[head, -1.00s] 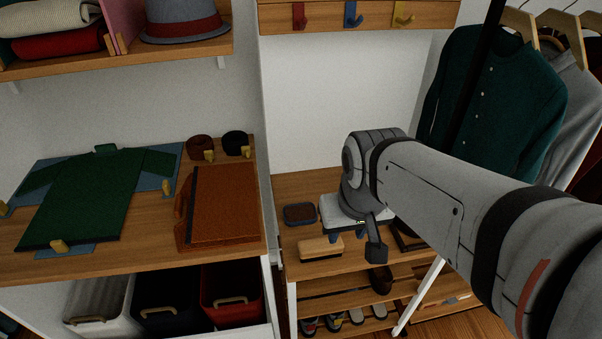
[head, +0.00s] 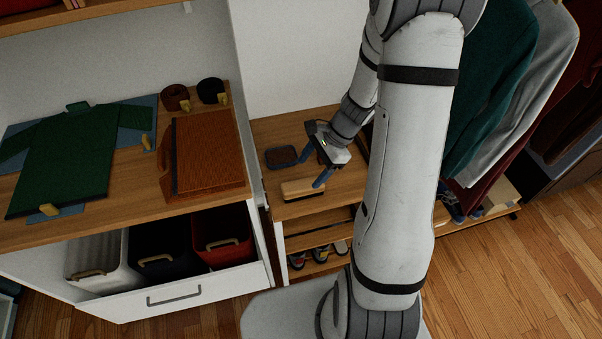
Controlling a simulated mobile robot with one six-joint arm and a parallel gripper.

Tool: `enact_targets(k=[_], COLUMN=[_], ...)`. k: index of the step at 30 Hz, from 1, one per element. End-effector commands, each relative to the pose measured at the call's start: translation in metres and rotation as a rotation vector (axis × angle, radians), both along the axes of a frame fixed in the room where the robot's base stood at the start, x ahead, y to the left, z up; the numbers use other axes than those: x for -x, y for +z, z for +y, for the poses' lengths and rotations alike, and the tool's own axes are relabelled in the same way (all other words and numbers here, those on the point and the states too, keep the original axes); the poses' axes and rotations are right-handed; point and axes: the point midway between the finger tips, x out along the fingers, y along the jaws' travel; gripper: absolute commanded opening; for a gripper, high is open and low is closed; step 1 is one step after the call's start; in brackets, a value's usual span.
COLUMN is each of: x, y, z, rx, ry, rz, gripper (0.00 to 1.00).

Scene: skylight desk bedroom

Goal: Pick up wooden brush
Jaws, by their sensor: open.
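The wooden brush (head: 303,190) is a pale tan block with a dark underside. It lies near the front edge of the wooden top of the shoe rack. My gripper (head: 313,168) is open and empty, with its two blue fingers apart. It is just behind the brush in the picture, with one finger close to the brush's right end. I cannot tell whether that finger touches it.
A dark box with a brown top (head: 281,157) lies left of my gripper, behind the brush. Shoes (head: 322,253) stand on the shelf below. Hanging clothes (head: 500,110) are at the right.

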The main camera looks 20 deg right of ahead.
Motion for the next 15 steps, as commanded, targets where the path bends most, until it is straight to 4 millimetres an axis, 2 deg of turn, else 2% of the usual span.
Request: enact_targets(k=[3, 7, 15], x=[-0.005, -0.007, -0.007], y=[-0.019, -0.030, -0.055], z=[-0.007, -0.008, 0.007], rx=[-0.031, -0.047, -0.049], ry=[-0.107, -0.161, -0.168], rz=[0.057, 0.085, 0.090], gripper=[0.66, 0.66, 0.66])
